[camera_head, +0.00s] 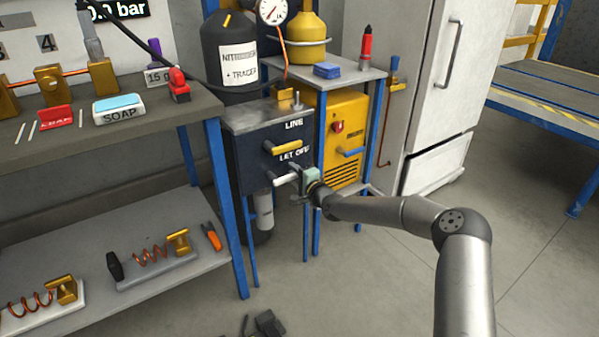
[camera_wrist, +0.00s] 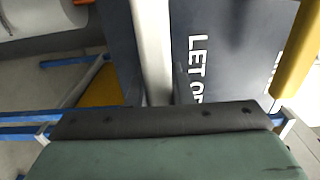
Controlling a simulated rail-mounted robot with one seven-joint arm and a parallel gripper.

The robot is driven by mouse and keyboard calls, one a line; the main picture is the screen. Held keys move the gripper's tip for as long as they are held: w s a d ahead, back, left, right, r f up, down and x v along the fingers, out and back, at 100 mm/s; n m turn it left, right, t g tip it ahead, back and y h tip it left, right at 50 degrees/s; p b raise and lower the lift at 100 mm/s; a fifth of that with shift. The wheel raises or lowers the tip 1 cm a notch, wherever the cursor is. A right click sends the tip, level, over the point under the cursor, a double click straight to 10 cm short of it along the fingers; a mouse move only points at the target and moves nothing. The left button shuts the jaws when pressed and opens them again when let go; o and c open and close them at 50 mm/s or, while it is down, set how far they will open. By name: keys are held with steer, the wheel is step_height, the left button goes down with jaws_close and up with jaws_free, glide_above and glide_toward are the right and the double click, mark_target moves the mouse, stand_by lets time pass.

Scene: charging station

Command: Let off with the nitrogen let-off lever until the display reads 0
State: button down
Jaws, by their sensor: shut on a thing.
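The dark blue panel (camera_head: 247,155) has LINE and LET OFF labels. The nitrogen let-off lever (camera_head: 286,180) is a pale bar below the LET OFF label, pointing right. My gripper (camera_head: 302,182) is shut on its outer end. In the wrist view the pale lever (camera_wrist: 152,45) runs down to the dark finger pad, which hides its end. The yellow LINE handle (camera_head: 286,146) sits above the let-off lever, and it also shows in the wrist view (camera_wrist: 297,50).
A grey NITROGEN + TRACER cylinder (camera_head: 232,47) and a round gauge (camera_head: 272,10) stand behind the panel. A yellow machine (camera_head: 345,125) stands to the right. The workbench (camera_head: 60,147) is at left. Open floor (camera_head: 370,285) lies in front.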

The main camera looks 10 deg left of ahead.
steer(key=shift+f, duration=0.15)
steer(key=c, duration=1.3)
jaws_free()
steer(key=p+v, duration=0.4)
steer(key=v, duration=1.3)
steer(key=shift+s+d, duration=0.15)
